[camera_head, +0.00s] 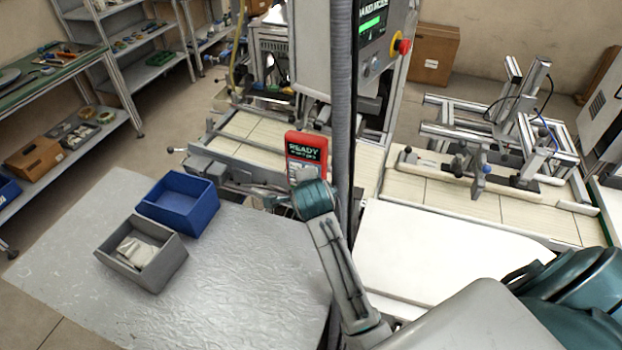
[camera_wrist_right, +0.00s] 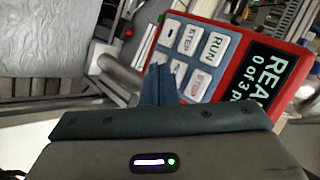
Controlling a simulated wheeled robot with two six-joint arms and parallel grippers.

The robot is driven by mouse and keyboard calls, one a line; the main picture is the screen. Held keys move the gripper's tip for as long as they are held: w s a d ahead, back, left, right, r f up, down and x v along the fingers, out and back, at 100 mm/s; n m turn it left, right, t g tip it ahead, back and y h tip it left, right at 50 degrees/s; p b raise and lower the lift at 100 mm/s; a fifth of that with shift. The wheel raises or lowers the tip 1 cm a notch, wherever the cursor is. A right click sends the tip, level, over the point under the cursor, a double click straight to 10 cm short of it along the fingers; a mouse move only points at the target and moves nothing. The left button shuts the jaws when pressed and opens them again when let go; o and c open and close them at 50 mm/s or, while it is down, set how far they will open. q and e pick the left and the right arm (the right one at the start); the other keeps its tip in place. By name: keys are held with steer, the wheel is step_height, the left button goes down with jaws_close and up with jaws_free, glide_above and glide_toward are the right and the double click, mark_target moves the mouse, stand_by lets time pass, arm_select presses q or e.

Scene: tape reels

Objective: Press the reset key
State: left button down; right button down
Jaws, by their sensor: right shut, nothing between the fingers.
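The red control panel (camera_head: 306,152) stands at the middle of the head view, with a dark display reading READY. In the right wrist view the red panel (camera_wrist_right: 240,50) fills the upper right, with several white keys. The RUN key (camera_wrist_right: 214,48) and STEP key (camera_wrist_right: 188,40) are readable. A key with a faint reddish label (camera_wrist_right: 200,83) lies below RUN; I cannot read it surely. My right gripper (camera_wrist_right: 158,72) is shut and empty, its blue fingertips close to the lower keys and partly covering them. I cannot tell whether they touch. My left gripper is not in view.
A blue bin (camera_head: 180,205) and a grey bin (camera_head: 145,265) with pale contents stand on the grey table (camera_head: 235,270) at left. A grey vertical post (camera_head: 344,100) rises just right of the panel. A machine with a red knob (camera_head: 402,46) stands behind.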

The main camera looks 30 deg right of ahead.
steer(key=s+a, duration=0.3)
steer(key=shift+s+a, duration=0.15)
steer(key=shift+a, duration=0.15)
stand_by(0.4)
steer(key=shift+f, duration=0.1)
stand_by(0.5)
